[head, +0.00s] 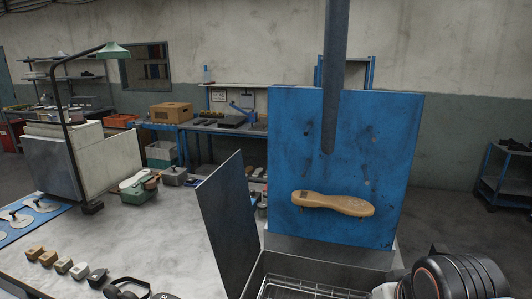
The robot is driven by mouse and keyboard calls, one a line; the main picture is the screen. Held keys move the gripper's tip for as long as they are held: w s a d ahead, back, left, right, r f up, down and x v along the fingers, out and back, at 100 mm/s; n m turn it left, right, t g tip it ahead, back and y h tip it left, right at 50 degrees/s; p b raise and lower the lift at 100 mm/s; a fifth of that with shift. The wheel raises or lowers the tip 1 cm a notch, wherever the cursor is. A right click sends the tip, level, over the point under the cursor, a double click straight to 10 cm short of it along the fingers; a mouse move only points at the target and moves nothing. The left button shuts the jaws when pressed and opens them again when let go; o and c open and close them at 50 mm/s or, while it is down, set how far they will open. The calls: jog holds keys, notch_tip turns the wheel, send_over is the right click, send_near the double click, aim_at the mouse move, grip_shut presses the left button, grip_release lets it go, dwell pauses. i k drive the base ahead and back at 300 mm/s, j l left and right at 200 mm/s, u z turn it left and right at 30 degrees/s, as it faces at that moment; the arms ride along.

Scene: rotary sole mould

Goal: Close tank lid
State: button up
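The tank (378,260) is a grey metal box at the bottom centre of the head view, with a wire rack (300,290) inside. Its lid looks to be the dark grey flat panel (230,220) standing steeply at the tank's left side, leaning outward. The tank's top is open. The tank's near part is cut off by the frame edge. A dark jointed part of my arm with an orange ring shows at the bottom right, beside the tank. My gripper is not in view.
A blue upright plate (345,145) with a tan sole (333,204) on it stands behind the tank. A dark vertical post (335,80) hangs before it. Left, a table (160,225) holds several small blocks and a green device (138,189).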

aim_at(224, 198)
jog(key=z, duration=0.5)
jog(key=k+j, duration=0.1)
jog(key=j, duration=1)
jog(key=k+j, duration=0.15)
jog(key=j, duration=0.45)
jog(key=k+j, duration=0.1)
jog(key=j, duration=0.45)
jog(key=k+j, duration=0.25)
jog(key=j, duration=0.2)
jog(key=k+l+z, duration=0.1)
jog(key=z, duration=0.25)
jog(key=i+j, duration=0.15)
jog(key=u, duration=0.3)
